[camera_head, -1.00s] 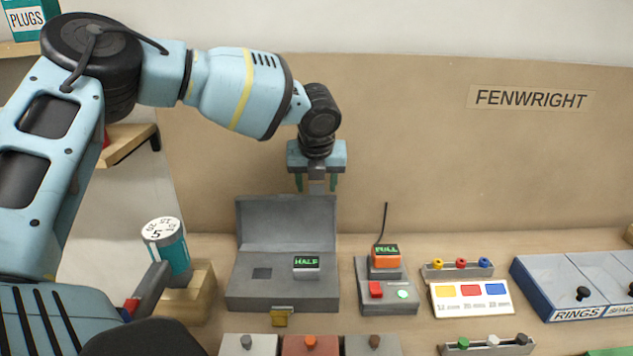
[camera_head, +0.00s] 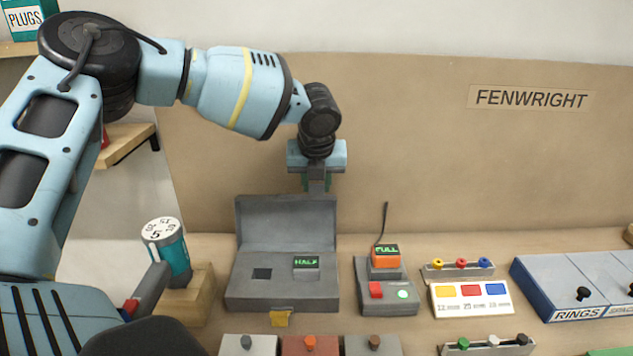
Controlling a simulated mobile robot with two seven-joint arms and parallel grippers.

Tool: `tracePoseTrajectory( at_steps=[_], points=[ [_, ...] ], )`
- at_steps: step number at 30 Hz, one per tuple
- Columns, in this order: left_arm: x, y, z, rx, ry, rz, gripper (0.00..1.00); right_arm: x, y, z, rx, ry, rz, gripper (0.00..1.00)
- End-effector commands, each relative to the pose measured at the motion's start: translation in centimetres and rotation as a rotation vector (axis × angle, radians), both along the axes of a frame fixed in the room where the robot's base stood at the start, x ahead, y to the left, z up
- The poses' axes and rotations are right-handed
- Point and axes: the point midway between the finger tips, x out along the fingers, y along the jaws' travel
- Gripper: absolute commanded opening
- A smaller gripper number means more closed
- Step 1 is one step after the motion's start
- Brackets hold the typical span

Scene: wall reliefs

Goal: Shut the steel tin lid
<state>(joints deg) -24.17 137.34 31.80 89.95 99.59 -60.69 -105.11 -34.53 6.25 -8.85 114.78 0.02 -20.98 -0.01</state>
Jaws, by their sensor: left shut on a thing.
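The steel tin (camera_head: 268,298) is a grey box on the bench, left of centre. Its lid (camera_head: 280,225) stands open and upright at the back edge, with a grey tab rising from its top right. A yellow latch (camera_head: 282,318) hangs at the tin's front. My left gripper (camera_head: 316,186) points down above the lid's top edge, its green fingers shut on the tab. The tab is partly hidden between the fingers. Inside the tin are a dark square recess (camera_head: 262,274) and a small block marked HALF (camera_head: 306,262). My right gripper is not in view.
A grey charger (camera_head: 388,298) holding an orange block marked FULL (camera_head: 385,256) stands right of the tin. A teal dial can (camera_head: 167,252) is on the left. Coloured-peg racks and a blue box (camera_head: 575,290) are farther right. The board behind is bare near the gripper.

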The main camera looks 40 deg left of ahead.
Motion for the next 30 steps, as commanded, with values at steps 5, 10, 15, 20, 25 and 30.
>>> tracePoseTrajectory(
  at_steps=[5,10,15,20,25,30],
  points=[
    [-0.5,-0.4,0.2,-0.004,0.005,-0.001,0.00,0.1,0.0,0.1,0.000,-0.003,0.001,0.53],
    [-1.2,-1.1,0.6,-0.005,0.006,-0.002,0.00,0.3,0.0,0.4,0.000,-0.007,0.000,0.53],
    [-2.6,-2.3,1.1,-0.007,0.006,-0.003,0.00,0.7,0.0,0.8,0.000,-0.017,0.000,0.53],
    [-4.1,-3.5,1.3,-0.007,0.008,-0.002,0.00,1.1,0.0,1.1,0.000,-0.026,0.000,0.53],
    [-5.4,-4.6,1.1,-0.007,0.011,-0.001,0.00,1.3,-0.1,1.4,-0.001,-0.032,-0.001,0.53],
    [-6.4,-5.4,0.9,-0.007,0.012,0.000,0.00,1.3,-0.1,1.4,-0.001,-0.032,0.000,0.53]
  ],
)
